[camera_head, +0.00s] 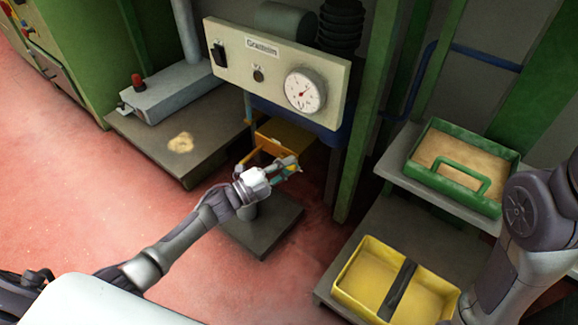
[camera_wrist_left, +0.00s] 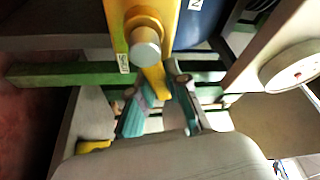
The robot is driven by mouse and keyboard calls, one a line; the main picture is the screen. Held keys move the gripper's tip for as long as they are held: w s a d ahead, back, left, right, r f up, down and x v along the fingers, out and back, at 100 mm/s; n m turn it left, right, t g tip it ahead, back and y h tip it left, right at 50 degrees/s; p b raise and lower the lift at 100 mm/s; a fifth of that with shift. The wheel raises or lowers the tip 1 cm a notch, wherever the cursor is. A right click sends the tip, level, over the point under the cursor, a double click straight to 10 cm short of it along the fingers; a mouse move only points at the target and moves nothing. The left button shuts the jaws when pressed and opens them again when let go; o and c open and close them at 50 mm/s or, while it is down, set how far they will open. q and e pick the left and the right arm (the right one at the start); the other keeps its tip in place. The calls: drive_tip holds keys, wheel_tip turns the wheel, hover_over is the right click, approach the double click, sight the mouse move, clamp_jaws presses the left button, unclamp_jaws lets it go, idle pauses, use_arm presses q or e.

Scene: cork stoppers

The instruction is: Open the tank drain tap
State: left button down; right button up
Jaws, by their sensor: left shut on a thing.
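The tank drain tap shows as a yellow lever (camera_head: 276,147) below the gauge panel in the head view. In the left wrist view the yellow lever (camera_wrist_left: 157,82) comes down from a wide yellow piece with a grey round bolt (camera_wrist_left: 146,45). My left gripper (camera_head: 291,166) is at the lever in the head view and hides part of it. In the left wrist view my left gripper (camera_wrist_left: 160,100) has its teal-padded fingers on both sides of the lever's tip and is shut on it. My right gripper is out of view; only my right arm shows at the right edge.
A cream panel (camera_head: 270,80) with a dial gauge (camera_head: 305,91) hangs above the tap. A green post (camera_head: 366,120) stands right of it. A green tray (camera_head: 480,200) sits on a shelf, and a yellow tray (camera_head: 358,262) lies lower. Red floor is clear at left.

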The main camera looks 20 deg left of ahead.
use_arm(q)
drive_tip(key=shift+w+a+r+n+t+p, duration=0.15)
drive_tip(key=shift+r+n+t, duration=0.1)
drive_tip(key=shift+n, duration=0.45)
drive_tip(key=shift+s+a+r+n+t+p, duration=0.15)
drive_tip(key=shift+n+t, duration=0.15)
drive_tip(key=shift+n, duration=0.4)
drive_tip(key=shift+w+a+r+n+t+p, duration=0.15)
drive_tip(key=shift+n+t, duration=0.1)
drive_tip(key=shift+n, duration=0.45)
drive_tip(key=c, duration=1.1)
unclamp_jaws()
drive_tip(key=v, duration=1.2)
drive_tip(key=shift+d, duration=0.1)
